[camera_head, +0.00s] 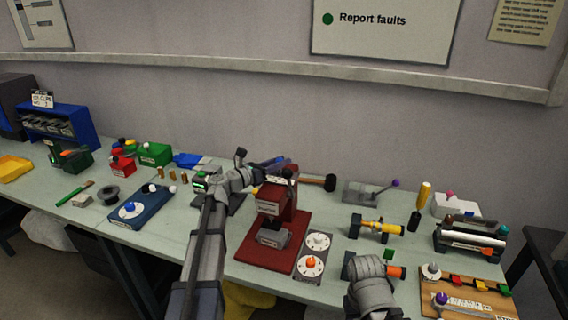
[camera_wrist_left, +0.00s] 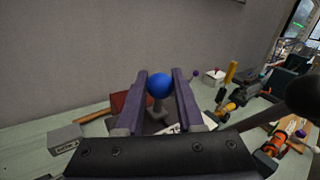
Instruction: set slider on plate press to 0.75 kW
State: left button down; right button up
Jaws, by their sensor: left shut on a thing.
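A dark red press (camera_head: 284,203) stands on a red base right of the middle of the bench in the head view. Its labels are too small to read. My left gripper (camera_head: 278,164) is at the top of the press, reaching in from the left. In the left wrist view, my left gripper (camera_wrist_left: 160,92) has its two purple fingers on either side of a blue ball knob (camera_wrist_left: 159,85) and is shut on it. The knob sits on a short grey stem above a white scale plate (camera_wrist_left: 190,122). The scale marks are unreadable.
A plate with two white dials (camera_head: 312,255) lies right of the press base. A black-headed mallet (camera_head: 329,182) lies behind the press. A lever with a purple knob (camera_head: 394,184) and a yellow-handled tool (camera_head: 421,200) are farther right. My right arm is at the lower right.

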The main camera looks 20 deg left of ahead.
pick_arm(q)
jog(key=c, duration=0.5)
grip_release()
jog(key=shift+d, duration=0.1)
jog(key=shift+c, duration=0.2)
jog(key=v, duration=0.7)
jog(key=shift+s+a, duration=0.25)
jog(key=shift+s, duration=0.05)
